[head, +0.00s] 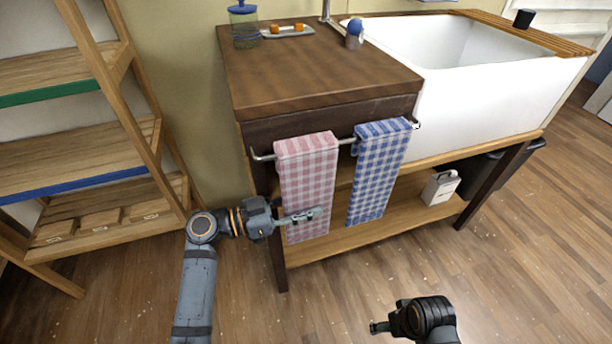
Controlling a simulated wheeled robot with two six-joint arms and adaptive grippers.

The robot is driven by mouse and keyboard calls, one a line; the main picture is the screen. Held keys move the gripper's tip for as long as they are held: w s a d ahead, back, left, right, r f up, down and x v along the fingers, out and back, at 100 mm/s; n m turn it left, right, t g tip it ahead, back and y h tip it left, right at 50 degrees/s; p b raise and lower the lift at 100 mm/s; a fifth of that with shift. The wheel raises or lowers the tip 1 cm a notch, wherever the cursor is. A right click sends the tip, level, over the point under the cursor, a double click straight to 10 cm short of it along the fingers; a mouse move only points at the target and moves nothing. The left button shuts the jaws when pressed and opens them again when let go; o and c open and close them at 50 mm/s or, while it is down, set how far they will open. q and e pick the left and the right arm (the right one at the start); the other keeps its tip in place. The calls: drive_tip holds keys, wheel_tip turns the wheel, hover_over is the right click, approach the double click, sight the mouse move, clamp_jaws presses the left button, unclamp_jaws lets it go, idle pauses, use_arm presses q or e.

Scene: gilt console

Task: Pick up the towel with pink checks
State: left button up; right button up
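The pink-checked towel (307,171) hangs over a metal bar on the end of the dark wooden washstand. My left gripper (312,216) is in front of the towel's lower part and overlaps it in the head view. I cannot tell whether its fingers touch or hold the cloth, or whether they are apart. A blue-checked towel (377,170) hangs on the same bar, just to the right. My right gripper (376,328) is low in the picture above the floor, away from both towels; its finger opening is not clear.
The washstand top (310,70) holds a glass jar (244,28), a small tray (288,31) and a blue-topped item (354,32). A white sink (490,95) is to the right. A white box (440,187) sits on the lower shelf. A wooden ladder shelf (70,165) stands left.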

use_arm(q)
clamp_jaws()
idle(0.3)
drive_tip(key=r+p, duration=0.1)
drive_tip(key=r, duration=0.6)
drive_tip(key=shift+a+r+p, duration=0.15)
drive_tip(key=shift+a+p, duration=0.05)
drive_tip(key=shift+p, duration=0.15)
drive_tip(key=p, duration=0.4)
approach(304, 182)
drive_tip(key=f+v, duration=0.1)
drive_tip(key=v, duration=0.6)
drive_tip(key=shift+w+a, duration=0.25)
drive_tip(key=shift+a, duration=0.05)
use_arm(e)
drive_tip(key=s+d+f, duration=0.1)
drive_tip(key=d+f, duration=0.2)
drive_tip(key=f, duration=1)
drive_tip(key=shift+d+f+h, duration=0.15)
drive_tip(key=shift+d+h, duration=0.15)
drive_tip(key=shift+h, duration=0.1)
